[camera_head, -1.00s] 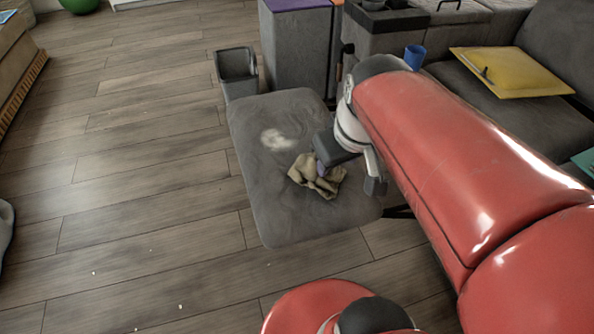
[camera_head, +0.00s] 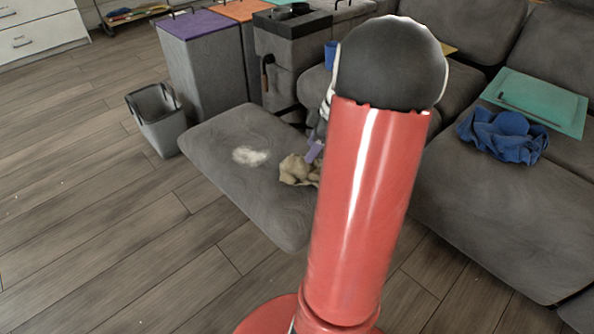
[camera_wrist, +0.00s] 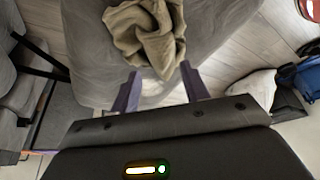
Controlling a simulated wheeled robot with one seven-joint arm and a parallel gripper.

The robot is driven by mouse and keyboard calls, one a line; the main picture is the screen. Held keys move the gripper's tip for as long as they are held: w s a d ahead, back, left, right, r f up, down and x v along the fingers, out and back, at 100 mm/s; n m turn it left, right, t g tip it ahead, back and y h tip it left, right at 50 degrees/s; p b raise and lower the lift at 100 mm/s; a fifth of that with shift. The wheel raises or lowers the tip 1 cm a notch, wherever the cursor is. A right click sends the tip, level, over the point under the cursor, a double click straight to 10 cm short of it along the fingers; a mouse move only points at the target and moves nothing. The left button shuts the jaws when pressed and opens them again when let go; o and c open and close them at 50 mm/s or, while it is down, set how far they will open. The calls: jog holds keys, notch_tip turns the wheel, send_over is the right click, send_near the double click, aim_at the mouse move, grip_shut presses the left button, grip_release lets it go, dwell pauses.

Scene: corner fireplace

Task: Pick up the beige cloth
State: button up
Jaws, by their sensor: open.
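The beige cloth (camera_head: 298,170) lies crumpled on a grey cushioned seat (camera_head: 225,170), and my red arm covers its right side in the head view. In the wrist view the cloth (camera_wrist: 148,35) is at the top middle, just beyond my fingertips. My gripper (camera_wrist: 160,78) is open, with its two purple fingers apart and nothing seen between them but a pale patch of the seat. In the head view one purple finger shows beside the cloth; whether it touches the cloth I cannot tell.
A grey bin (camera_head: 158,118) stands left of the seat. Purple-lidded (camera_head: 195,24) and orange-lidded boxes stand behind. A sofa on the right holds a blue cloth (camera_head: 503,136) and a teal folder (camera_head: 540,100). The wooden floor at left is mostly clear.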

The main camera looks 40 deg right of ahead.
aim_at(304, 164)
jog(key=x, duration=0.5)
jog(key=shift+s+d+f, duration=0.1)
jog(key=shift+s+f, duration=0.05)
jog(key=shift+f, duration=0.05)
jog(key=shift+c, duration=0.3)
grip_shut()
